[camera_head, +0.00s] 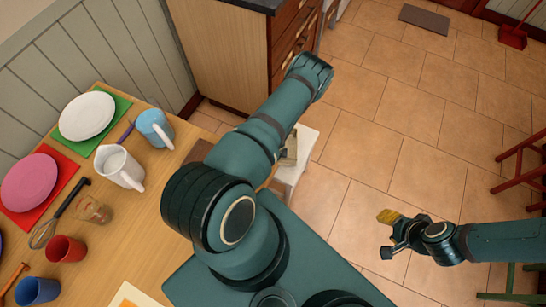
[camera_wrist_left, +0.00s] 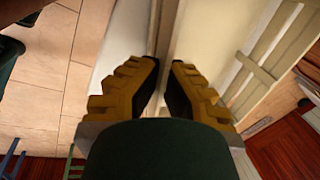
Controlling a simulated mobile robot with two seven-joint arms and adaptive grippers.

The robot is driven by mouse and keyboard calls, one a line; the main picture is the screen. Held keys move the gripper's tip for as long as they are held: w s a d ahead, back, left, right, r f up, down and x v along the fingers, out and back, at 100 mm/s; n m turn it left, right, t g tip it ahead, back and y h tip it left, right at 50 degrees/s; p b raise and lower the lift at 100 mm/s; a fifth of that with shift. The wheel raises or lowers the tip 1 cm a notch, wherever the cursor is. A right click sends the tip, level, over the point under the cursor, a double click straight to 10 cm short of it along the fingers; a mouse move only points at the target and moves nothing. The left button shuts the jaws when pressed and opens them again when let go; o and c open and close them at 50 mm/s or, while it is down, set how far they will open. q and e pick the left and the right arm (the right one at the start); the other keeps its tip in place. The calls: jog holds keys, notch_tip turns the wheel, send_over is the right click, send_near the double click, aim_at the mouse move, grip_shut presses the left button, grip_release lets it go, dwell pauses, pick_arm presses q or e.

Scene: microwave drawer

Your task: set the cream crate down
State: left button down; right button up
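The cream crate (camera_wrist_left: 225,42) fills the upper middle of the left wrist view, with a slatted side (camera_wrist_left: 270,60) on the right. In the head view only a small part of the crate (camera_head: 290,150) shows; my left arm covers the rest. My left gripper (camera_wrist_left: 165,90) has its yellow-backed fingers on either side of the crate's thin wall and appears shut on it. The left gripper is hidden in the head view. My right gripper (camera_head: 388,234) is open and empty over the tiled floor. Whether the crate touches anything below is hidden.
A white surface (camera_head: 308,142) shows beside and below the crate. The wooden table (camera_head: 135,215) on the left holds plates, a white pitcher (camera_head: 120,167), a blue pitcher (camera_head: 155,128) and cups. A cabinet (camera_head: 225,55) stands behind. Red chairs (camera_head: 525,165) stand right; the middle floor is clear.

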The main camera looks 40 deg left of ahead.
pick_arm(q)
jog(key=c, duration=1.1)
grip_release()
jog(key=shift+c, duration=0.2)
jog(key=a+p+v, duration=0.1)
jog(key=v, duration=0.6)
jog(key=shift+d+r, duration=0.3)
jog(key=shift+d, duration=0.15)
